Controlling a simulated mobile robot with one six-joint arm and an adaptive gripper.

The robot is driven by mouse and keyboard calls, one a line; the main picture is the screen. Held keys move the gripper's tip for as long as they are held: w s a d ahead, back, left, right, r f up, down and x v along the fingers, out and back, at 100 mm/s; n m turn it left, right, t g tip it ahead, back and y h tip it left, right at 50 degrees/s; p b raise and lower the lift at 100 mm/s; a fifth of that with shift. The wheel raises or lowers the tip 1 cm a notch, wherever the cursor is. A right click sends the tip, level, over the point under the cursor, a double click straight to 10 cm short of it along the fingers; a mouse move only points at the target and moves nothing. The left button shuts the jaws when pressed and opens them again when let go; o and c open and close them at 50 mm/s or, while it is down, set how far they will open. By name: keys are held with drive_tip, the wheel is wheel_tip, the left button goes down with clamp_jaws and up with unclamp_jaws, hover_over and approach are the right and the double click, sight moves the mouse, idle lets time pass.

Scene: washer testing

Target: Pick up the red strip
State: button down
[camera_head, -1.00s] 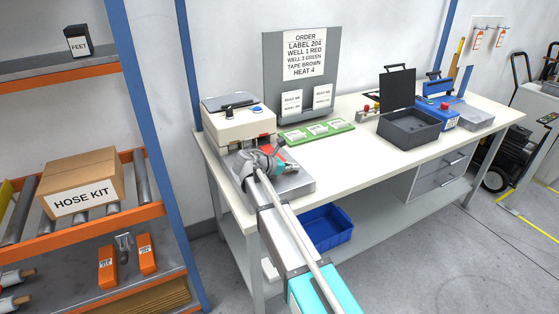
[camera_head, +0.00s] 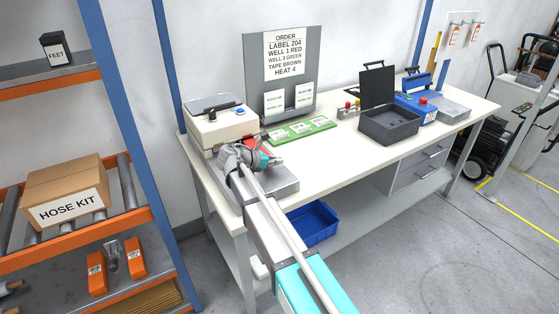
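A small patch of red (camera_head: 264,146) shows just behind my wrist, at the front right of the white-topped machine (camera_head: 212,128) on the workbench. It may be the red strip, but most of it is hidden by my arm. My gripper (camera_head: 268,160) is at the end of the arm, low over the grey metal base (camera_head: 284,184) in front of the machine. Its fingers are small and mostly hidden by my wrist, so I cannot tell whether they are open or shut, or touch the red piece.
A green tray of labelled wells (camera_head: 302,131) lies right of the machine, before a grey order board (camera_head: 257,70). A dark open box (camera_head: 390,127) and a blue device (camera_head: 414,106) stand further right. The bench (camera_head: 330,160) is clear at its front middle.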

drive_tip(key=s+d+r+p, duration=0.7)
drive_tip(key=s+r+p, duration=0.2)
drive_tip(key=s, duration=0.2)
drive_tip(key=shift+s+d+r, duration=0.3)
drive_tip(key=shift+s+r, duration=0.05)
drive_tip(key=shift+s, duration=0.05)
